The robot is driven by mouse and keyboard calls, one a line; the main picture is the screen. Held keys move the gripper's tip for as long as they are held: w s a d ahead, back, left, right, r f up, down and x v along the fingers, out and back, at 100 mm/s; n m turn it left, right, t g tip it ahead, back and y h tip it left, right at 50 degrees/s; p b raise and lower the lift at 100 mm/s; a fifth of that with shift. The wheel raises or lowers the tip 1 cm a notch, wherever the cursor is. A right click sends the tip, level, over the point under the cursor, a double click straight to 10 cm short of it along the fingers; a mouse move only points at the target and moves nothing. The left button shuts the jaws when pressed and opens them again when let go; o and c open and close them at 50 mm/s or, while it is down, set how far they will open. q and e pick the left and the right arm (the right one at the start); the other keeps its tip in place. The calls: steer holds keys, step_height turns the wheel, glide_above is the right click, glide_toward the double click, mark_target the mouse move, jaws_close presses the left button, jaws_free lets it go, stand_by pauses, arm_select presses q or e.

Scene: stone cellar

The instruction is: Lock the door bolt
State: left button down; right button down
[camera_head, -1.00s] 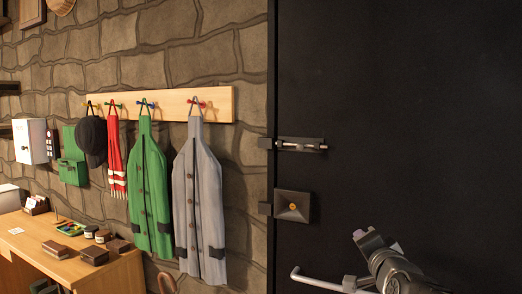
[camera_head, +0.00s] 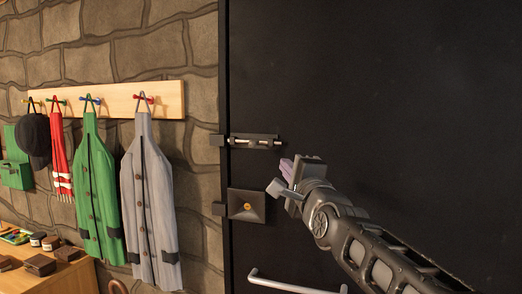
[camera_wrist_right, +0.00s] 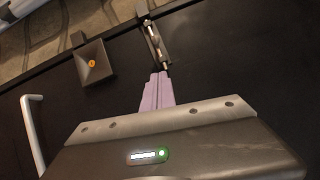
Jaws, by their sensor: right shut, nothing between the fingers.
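The door bolt (camera_head: 254,141) is a dark housing with a bright metal rod, fixed near the left edge of the black door (camera_head: 400,80). A small dark keeper (camera_head: 216,141) sits beside it on the frame side. In the right wrist view the bolt (camera_wrist_right: 154,42) lies just beyond my fingertips. My right gripper (camera_head: 286,170) is below and right of the bolt, and its lilac fingers (camera_wrist_right: 157,90) are shut and empty. The fingertips look close to the bolt, but I cannot tell whether they touch it. My left gripper is not in view.
Below the bolt is a square dark lock box (camera_head: 247,205) with a brass centre, also in the right wrist view (camera_wrist_right: 93,63). A pale door handle (camera_head: 295,285) is lower down. Coats hang on a wooden rack (camera_head: 110,98) at left, above a wooden desk (camera_head: 72,278).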

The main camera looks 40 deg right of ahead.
steer(key=p, duration=0.5)
glide_toward(257, 143)
steer(key=d, duration=0.3)
steer(key=w+p, duration=0.1)
steer(key=w+a+p, duration=0.1)
steer(key=p, duration=0.1)
steer(key=w+p, duration=0.1)
steer(key=w, duration=0.1)
steer(key=shift+a+r, duration=0.2)
steer(key=shift+r, duration=0.1)
